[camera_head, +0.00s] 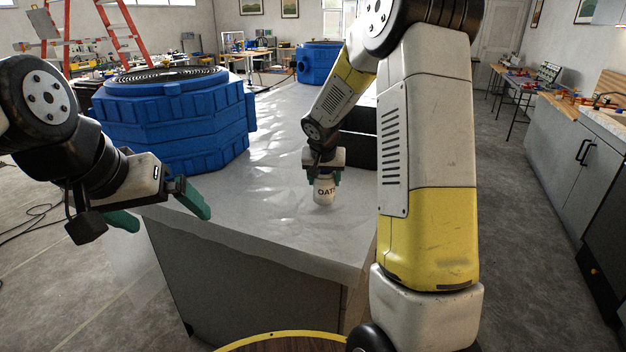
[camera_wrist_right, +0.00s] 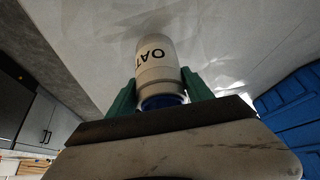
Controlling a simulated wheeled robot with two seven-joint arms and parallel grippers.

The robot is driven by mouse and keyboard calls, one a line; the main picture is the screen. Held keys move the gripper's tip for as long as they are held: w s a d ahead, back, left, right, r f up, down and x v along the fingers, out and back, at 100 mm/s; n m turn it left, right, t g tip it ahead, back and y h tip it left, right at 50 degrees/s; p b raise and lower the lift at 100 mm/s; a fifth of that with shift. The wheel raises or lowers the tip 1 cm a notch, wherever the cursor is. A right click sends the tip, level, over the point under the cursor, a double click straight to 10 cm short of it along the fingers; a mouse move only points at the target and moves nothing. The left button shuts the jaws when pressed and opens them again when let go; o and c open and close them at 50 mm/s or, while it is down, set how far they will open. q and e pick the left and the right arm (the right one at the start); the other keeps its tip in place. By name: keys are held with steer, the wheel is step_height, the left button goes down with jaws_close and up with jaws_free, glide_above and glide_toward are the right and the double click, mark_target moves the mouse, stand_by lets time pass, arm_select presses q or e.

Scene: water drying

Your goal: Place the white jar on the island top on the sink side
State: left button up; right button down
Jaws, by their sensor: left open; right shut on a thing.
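The white jar (camera_head: 324,191), with dark "OAT" lettering, is upright at the island top (camera_head: 270,215), near its front part. My right gripper (camera_head: 322,174) comes from above and is shut on the jar's upper part. In the right wrist view the jar (camera_wrist_right: 157,62) sits between the two green fingers (camera_wrist_right: 160,95), with a blue band by the palm. I cannot tell whether the jar's base touches the surface. My left gripper (camera_head: 165,212) is open and empty at the left, by the island's front left corner.
A large blue tub (camera_head: 175,120) stands on the island's left, and another blue tub (camera_head: 318,62) stands farther back. Black boxes (camera_head: 358,150) are right of the jar, partly behind my right arm. A counter with a sink (camera_head: 605,112) runs along the right, across an open floor aisle.

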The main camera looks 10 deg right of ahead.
steer(key=shift+f, duration=0.75)
steer(key=shift+f, duration=0.15)
steer(key=shift+c, duration=2.1)
jaws_free()
